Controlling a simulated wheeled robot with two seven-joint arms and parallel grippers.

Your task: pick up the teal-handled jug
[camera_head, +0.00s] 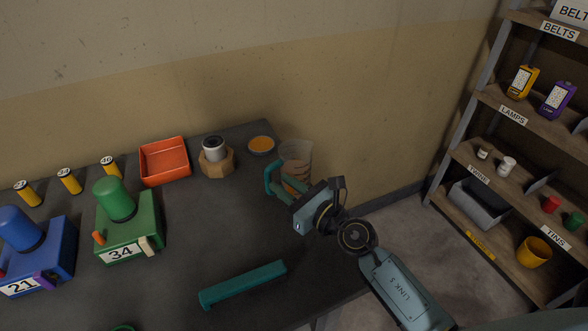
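The jug (296,152) is a clear, tall vessel with an orange content low inside. It stands upright near the back right corner of the dark table. Its teal handle (268,177) is on its left side. My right gripper (285,184) is in front of the jug, close to the handle. Its two fingers look spread, with orange showing between them. The fingers hide the jug's lower part, and I cannot tell whether they touch it. My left gripper is not in view.
An orange tray (165,161), a can on a wooden block (216,162) and an amber dish (261,145) stand left of the jug. A teal bar (243,284) lies in front. Green (128,228) and blue (36,255) units stand left. A shelf (500,125) is at right.

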